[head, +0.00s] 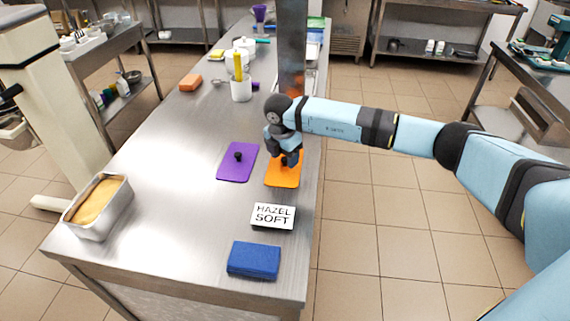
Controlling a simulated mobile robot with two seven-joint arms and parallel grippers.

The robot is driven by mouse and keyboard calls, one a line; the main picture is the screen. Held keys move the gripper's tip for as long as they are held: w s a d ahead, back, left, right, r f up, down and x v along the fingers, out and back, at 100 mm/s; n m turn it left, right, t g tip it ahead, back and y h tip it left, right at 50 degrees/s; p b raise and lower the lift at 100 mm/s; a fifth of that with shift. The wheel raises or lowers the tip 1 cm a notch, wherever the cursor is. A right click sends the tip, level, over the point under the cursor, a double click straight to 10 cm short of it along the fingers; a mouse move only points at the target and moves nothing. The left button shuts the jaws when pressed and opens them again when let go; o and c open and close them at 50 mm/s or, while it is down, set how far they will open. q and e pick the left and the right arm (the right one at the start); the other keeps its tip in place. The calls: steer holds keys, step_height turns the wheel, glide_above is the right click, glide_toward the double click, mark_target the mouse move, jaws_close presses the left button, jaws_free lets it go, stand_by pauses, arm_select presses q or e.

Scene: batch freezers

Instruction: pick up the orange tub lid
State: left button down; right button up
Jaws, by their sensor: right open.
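The orange tub lid (283,177) lies flat on the steel table, close to its right edge. My right gripper (291,160) points down over the back part of this lid, its fingers open around or just above the middle. The gripper hides the lid's centre, and I cannot tell whether the fingers touch it. My left gripper does not show.
A purple lid (236,168) with a black knob lies just left. A HAZEL SOFT sign (273,215), a blue block (254,260) and a filled metal pan (100,207) are nearer. A steel post (291,55) and white container (241,90) stand behind.

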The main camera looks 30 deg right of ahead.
steer(key=shift+f, duration=0.3)
jaws_close()
steer(key=shift+r, duration=0.1)
